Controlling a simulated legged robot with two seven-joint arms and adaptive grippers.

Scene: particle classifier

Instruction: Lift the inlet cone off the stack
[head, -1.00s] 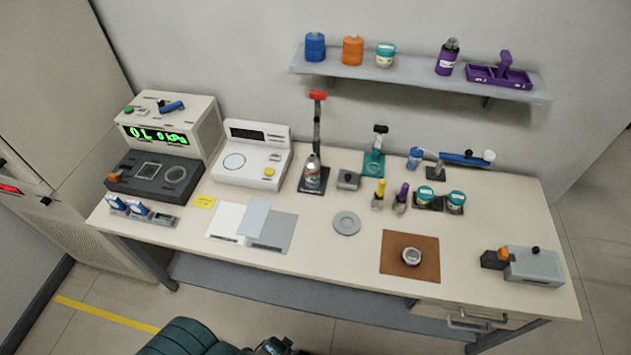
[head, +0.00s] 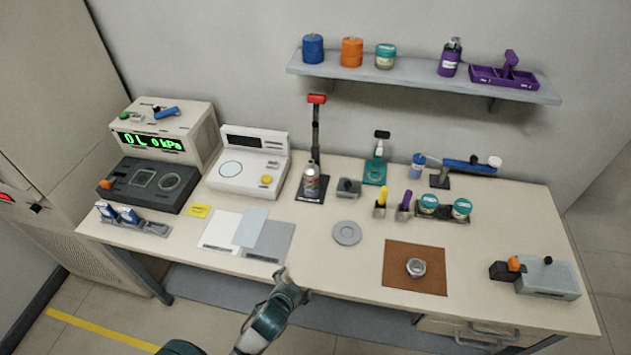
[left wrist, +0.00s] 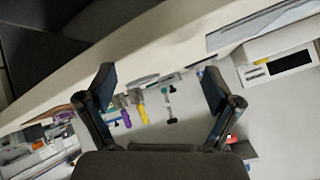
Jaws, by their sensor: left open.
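A silver stack with a tapered top, which looks like the inlet cone (head: 311,169), stands upright on a black base (head: 309,197) at the middle back of the bench in the head view. A dark post with a red top rises behind it. My left gripper (head: 291,284) is at the bench's front edge, in front of the stack and well apart from it. The left wrist view shows its two fingers (left wrist: 158,75) spread with nothing held between them. I cannot make out the cone clearly in that view. My right gripper is not in view.
A grey disc (head: 347,233) lies mid-bench. A brown mat (head: 400,285) with a small metal cup (head: 415,267) lies to its right. Cards (head: 255,228) lie front left. A grey block (head: 348,188) and upright tools stand right of the stack. A shelf (head: 420,82) hangs above.

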